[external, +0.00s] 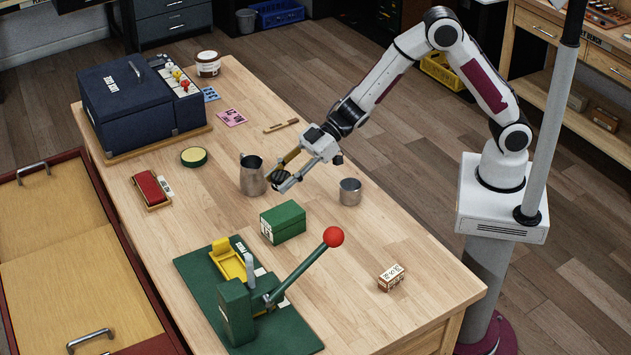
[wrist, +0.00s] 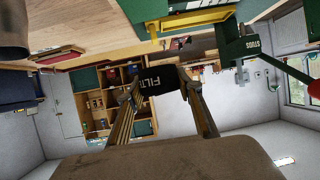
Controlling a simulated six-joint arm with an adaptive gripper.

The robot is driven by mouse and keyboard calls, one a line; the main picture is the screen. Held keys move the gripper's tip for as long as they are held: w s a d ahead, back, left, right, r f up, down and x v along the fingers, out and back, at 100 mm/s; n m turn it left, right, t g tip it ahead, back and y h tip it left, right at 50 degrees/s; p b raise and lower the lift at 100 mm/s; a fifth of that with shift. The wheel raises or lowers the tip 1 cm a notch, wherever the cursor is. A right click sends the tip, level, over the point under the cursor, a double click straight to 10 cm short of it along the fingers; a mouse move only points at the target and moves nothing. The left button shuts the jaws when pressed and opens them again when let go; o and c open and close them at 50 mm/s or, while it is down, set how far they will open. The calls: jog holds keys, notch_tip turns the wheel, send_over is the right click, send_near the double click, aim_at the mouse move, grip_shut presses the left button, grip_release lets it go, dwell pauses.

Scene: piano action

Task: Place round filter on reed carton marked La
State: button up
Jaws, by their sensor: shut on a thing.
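My gripper (external: 287,173) is above the table, between two metal cups, with its fingers pointing down and left. It is shut on a dark filter (external: 280,181), held above the wood. In the wrist view the black filter (wrist: 157,82), lettered "FILT", sits between the two fingertips. A green box (external: 283,222) with a white label stands below the gripper in the external view. A small brown-and-white carton (external: 391,278) stands near the table's right front. I cannot read either label, so I cannot tell which is marked La.
A tall metal jug (external: 252,175) stands close left of the gripper and a metal cup (external: 350,192) to its right. A green press (external: 240,300) with a red-knobbed lever rises in front. A blue machine (external: 135,105) stands at the back left. The right front table is mostly clear.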

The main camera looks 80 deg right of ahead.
send_over(283, 212)
jog(key=shift+a+f, duration=0.15)
jog(key=shift+f, duration=2.6)
jog(key=shift+f, duration=1.85)
jog(key=shift+f, duration=0.1)
jog(key=o, duration=1)
jog(key=shift+o, duration=0.2)
jog(key=v, duration=1.2)
